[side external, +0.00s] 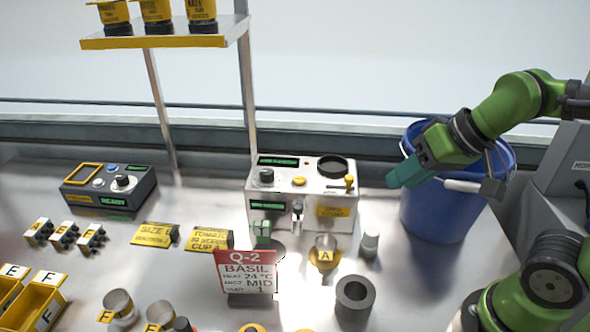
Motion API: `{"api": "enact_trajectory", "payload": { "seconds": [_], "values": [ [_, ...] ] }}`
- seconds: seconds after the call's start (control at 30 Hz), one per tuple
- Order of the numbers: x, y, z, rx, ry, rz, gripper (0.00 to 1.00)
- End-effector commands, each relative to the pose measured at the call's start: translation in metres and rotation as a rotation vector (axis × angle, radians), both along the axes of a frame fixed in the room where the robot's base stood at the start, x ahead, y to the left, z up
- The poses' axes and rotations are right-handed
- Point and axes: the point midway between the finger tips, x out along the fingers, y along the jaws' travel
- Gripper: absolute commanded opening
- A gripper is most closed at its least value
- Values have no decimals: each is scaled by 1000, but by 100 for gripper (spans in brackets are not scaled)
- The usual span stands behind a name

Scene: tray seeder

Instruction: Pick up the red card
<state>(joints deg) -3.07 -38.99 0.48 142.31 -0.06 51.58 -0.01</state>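The red card (246,257) reads "Q-2 BASIL" and has a red face with white panels. It stands upright in a dark base (250,299) on the metal bench, at the lower middle of the side external view. My gripper (396,180) is at the end of the green arm, high and to the right of the card, in front of the blue bucket's left rim. It is well apart from the card. Its fingers are too small and edge-on to tell whether they are open or shut.
A white-topped machine (300,192) stands behind the card. A cup marked A (324,258) and a dark grey ring (355,298) sit to its right. A blue bucket (440,215) stands at right. Yellow signs (208,239) lie at left. A shelf (150,42) rises behind.

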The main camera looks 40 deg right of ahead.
Motion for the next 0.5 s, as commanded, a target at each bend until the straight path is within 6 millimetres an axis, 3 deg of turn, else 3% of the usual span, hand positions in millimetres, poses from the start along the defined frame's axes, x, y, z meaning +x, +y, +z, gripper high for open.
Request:
{"api": "enact_trajectory", "payload": {
  "seconds": [0.17, 0.3, 0.5],
  "values": [
    [33, 55, -5, -87, 88, 258, 35],
    [61, 115, -9, -190, 105, 562, 35],
    [85, 190, -14, -307, 61, 951, 35]
  ]
}}
